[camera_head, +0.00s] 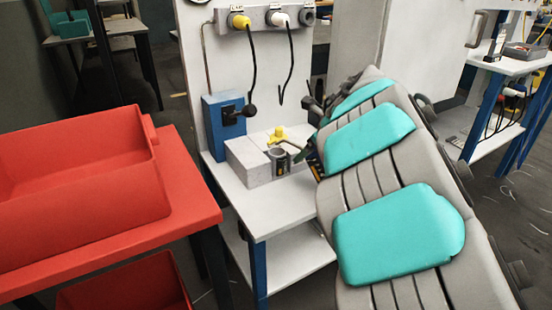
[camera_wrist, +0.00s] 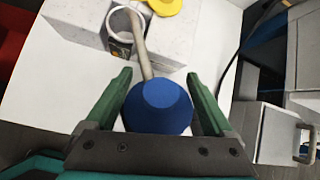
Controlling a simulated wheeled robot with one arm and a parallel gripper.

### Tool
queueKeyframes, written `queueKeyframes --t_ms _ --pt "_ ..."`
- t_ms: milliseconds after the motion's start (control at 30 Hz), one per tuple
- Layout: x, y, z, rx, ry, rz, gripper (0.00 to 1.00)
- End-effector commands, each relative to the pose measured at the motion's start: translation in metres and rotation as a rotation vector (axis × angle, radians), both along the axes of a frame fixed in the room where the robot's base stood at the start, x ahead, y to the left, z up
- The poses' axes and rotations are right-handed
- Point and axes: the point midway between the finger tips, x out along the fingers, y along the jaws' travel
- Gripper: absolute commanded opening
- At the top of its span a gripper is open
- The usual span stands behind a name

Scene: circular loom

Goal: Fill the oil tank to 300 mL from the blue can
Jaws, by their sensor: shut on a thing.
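The blue can (camera_wrist: 160,102) sits between the green fingers of my gripper (camera_wrist: 158,78), which is shut on it. Its long beige spout (camera_wrist: 141,48) reaches forward, and its tip overlaps the open mouth of a small cylinder with a dark label (camera_wrist: 120,47), apparently the oil tank. I cannot tell whether the tip is inside or above the mouth, and no oil level is readable. In the head view the cylinder (camera_head: 278,161) stands at the front of a pale block (camera_head: 247,160). My arm largely hides the gripper and can there.
A yellow cap (camera_head: 278,133) is on the block. A blue box (camera_head: 222,127) stands behind left, below hanging cables on the panel. The white table (camera_head: 262,208) has bare space in front. A red bin (camera_head: 85,200) stands on a red table at left.

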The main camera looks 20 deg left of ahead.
Motion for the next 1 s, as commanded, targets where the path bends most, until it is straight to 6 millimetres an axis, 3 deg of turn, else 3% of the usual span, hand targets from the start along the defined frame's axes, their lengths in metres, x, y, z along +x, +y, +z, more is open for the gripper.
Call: queueKeyframes --t_ms 400,1000 --pt "0.0015 0.0007 0.0121 -0.102 0.009 0.003 0.00" --pt "-0.0002 0.0007 0.0120 -0.126 0.020 0.000 0.00"
